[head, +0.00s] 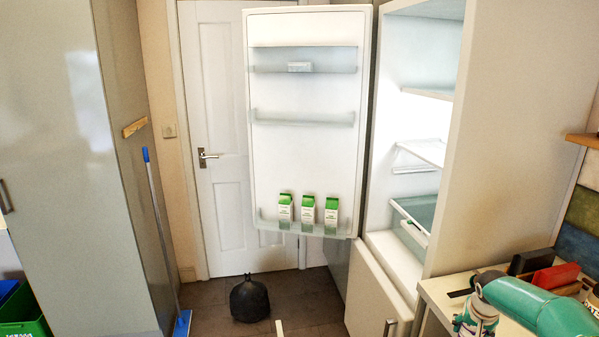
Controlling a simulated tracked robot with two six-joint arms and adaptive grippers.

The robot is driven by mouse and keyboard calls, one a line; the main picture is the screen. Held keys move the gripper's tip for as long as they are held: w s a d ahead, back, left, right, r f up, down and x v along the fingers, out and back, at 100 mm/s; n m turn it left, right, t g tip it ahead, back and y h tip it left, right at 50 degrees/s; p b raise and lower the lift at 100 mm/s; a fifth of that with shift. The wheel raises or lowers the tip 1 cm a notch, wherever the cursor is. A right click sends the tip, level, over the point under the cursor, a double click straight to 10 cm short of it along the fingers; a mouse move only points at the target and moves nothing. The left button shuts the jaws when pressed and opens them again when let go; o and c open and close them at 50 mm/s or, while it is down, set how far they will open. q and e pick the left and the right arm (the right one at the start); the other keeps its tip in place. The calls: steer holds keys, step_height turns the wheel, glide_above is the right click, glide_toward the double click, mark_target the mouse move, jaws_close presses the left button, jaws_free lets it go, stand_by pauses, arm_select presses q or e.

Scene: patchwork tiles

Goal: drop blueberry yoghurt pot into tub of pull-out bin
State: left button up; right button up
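I cannot make out a blueberry yoghurt pot in the head view. I cannot identify a pull-out bin or its tub for certain. A green tub (24,327) and a blue one (8,290) show in part at the lower left edge, and their lower parts are cut off. A teal rounded link (540,306), which looks like part of my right arm, reaches over the worktop at the lower right. Neither gripper's fingers show.
The fridge door (303,95) stands wide open, with several shelves and three green-and-white cartons (308,213). A lower door (377,290) is ajar. A black bag (249,299) and blue mop (182,322) are on the floor. The worktop (440,292) holds a red block (556,276).

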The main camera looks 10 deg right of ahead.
mark_target(474, 328)
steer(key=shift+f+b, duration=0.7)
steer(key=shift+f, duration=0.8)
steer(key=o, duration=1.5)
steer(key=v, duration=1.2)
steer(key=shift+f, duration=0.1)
